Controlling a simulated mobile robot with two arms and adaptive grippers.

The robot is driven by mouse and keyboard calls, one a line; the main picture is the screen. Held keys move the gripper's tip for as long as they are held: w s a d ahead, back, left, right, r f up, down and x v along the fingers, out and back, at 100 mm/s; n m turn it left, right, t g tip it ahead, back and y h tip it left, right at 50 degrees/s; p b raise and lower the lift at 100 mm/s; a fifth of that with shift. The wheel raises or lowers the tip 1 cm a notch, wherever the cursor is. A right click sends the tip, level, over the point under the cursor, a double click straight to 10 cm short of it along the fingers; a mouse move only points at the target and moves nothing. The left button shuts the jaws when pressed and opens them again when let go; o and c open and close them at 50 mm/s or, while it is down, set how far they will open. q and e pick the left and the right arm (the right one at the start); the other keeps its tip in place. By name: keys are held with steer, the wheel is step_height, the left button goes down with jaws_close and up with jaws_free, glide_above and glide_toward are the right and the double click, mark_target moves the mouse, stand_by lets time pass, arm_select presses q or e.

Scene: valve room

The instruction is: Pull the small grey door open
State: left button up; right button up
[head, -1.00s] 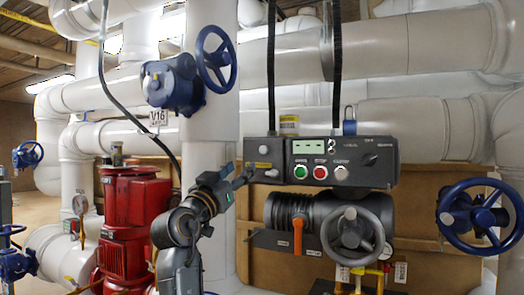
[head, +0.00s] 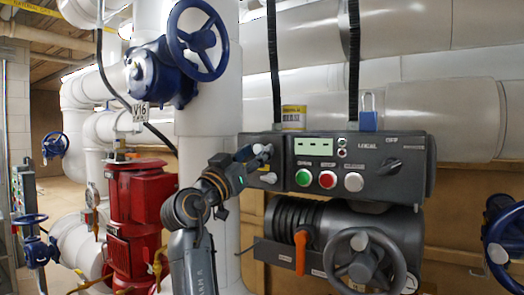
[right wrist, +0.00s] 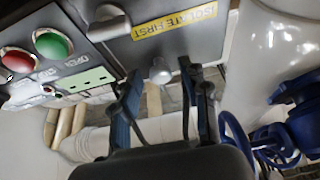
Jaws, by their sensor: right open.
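The small grey door (head: 275,165) is at the left end of the dark control box. It looks closed. In the right wrist view its dark face (right wrist: 140,48) carries a yellow "ISOLATE FIRST" label (right wrist: 174,22). A pale round knob (right wrist: 160,70) stands out at its edge, and a grey handle (right wrist: 108,22) sits on the label's other side. My right gripper (head: 255,158) is in front of the door. In the wrist view its open fingers (right wrist: 160,78) lie on either side of the knob, with no contact visible. My left gripper is not in view.
Green, red and white buttons (head: 327,179) and a dark selector knob sit right of the door. Below is a grey handwheel (head: 363,262) with an orange lever (head: 301,252). A blue valve wheel (head: 197,41) is above left, a red pump (head: 140,207) at left.

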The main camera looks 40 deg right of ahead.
steer(key=shift+a+r, duration=0.1)
steer(key=shift+a, duration=0.25)
steer(key=shift+c, duration=0.5)
steer(key=shift+s, duration=0.1)
jaws_close()
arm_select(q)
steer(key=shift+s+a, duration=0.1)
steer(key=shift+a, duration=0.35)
